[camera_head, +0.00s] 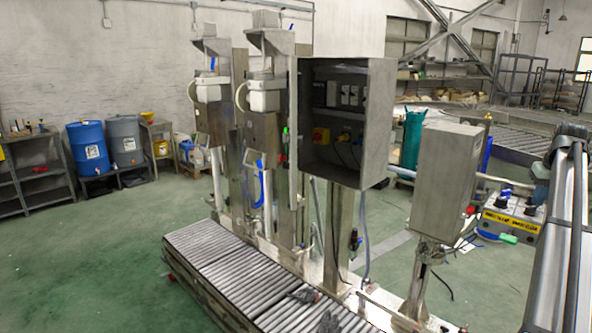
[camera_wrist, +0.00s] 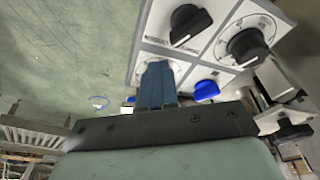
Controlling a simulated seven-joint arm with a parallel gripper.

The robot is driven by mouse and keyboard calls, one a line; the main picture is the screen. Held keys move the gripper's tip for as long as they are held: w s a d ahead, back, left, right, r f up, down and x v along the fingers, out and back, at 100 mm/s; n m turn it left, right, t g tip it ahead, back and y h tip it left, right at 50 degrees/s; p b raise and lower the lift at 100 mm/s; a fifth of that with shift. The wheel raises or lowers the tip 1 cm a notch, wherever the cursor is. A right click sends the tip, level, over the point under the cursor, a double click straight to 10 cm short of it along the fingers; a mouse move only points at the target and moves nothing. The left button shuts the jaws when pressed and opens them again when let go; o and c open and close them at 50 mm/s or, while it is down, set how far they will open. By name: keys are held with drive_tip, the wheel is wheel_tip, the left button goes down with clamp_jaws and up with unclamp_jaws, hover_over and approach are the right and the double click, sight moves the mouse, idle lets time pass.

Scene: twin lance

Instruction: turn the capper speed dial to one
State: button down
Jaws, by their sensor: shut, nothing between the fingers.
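In the wrist view a pale control panel (camera_wrist: 222,62) carries several knobs in framed squares. One black dial (camera_wrist: 248,46) has a printed scale ring around it. Another black knob (camera_wrist: 189,26) sits left of it, and a blue knob (camera_wrist: 206,90) is below. The labels are too small to read, so I cannot tell which is the capper speed dial. My gripper (camera_wrist: 157,72) has its blue fingers shut together and empty. The fingers cover part of a lower-left square of the panel. Whether they touch it, I cannot tell.
In the head view a small control box with a yellow label (camera_head: 512,223) stands at the right, beside my arm. A grey cabinet (camera_head: 443,180) is left of it. An open electrical box (camera_head: 376,125) and a roller conveyor (camera_head: 235,270) are further left. Green floor lies open at left.

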drive_tip(key=shift+d, duration=0.6)
idle(0.6)
drive_tip(key=shift+s, duration=0.2)
drive_tip(key=shift+s, duration=0.25)
wheel_tip(320, 180, up, 6)
idle(0.6)
drive_tip(key=shift+a, duration=0.1)
